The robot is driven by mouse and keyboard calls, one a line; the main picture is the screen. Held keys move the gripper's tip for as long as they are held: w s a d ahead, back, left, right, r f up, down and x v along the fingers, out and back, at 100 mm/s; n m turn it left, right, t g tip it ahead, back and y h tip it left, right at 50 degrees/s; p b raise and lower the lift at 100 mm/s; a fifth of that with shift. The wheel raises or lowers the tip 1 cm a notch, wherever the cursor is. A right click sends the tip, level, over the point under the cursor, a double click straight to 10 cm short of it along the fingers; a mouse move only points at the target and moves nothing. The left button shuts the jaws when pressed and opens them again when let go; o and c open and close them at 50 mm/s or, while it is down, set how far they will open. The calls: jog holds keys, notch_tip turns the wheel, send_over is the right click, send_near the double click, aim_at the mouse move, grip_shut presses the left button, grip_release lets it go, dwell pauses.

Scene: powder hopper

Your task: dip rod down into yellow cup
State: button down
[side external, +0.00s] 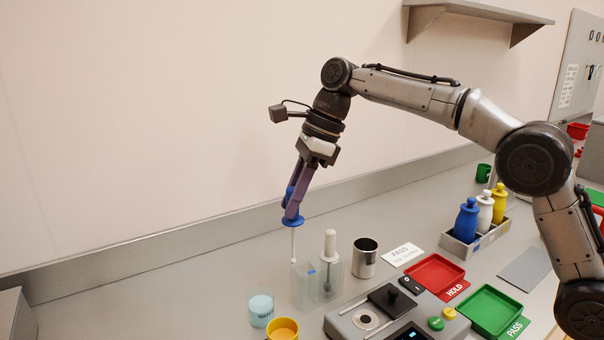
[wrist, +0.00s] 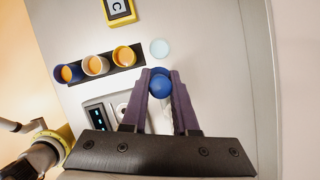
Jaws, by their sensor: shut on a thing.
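My gripper (side external: 292,213), with purple fingers, is shut on a rod with a blue handle (side external: 293,221). The blue handle end (wrist: 159,86) also shows between the fingers in the wrist view. The rod's white shaft points down, nearly upright, and its lower end appears near the top left edge of a clear holder (side external: 303,290); I cannot tell whether it is inside. The yellow cup (side external: 283,331), with orange-yellow contents, stands at the bottom edge of the side view, in front of and below the rod. The yellow cup (wrist: 122,58) ends a row of three in the wrist view.
A clear cup of pale blue liquid (side external: 260,309) stands beside the yellow cup. Another rod with a white handle (side external: 329,245) stands in the clear holder. A metal cup (side external: 364,258) and a scale (side external: 385,313) are to the right.

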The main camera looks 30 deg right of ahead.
jog(key=s+a+f+n+g, duration=0.1)
jog(key=s+a+f+n, duration=0.25)
jog(key=s+a, duration=0.4)
notch_tip(320, 180, down, 8)
jog(key=shift+d+f+m, duration=0.2)
jog(key=shift+m, duration=0.15)
dwell(1.2)
notch_tip(320, 180, up, 8)
jog(key=shift+r, duration=0.15)
dwell(0.4)
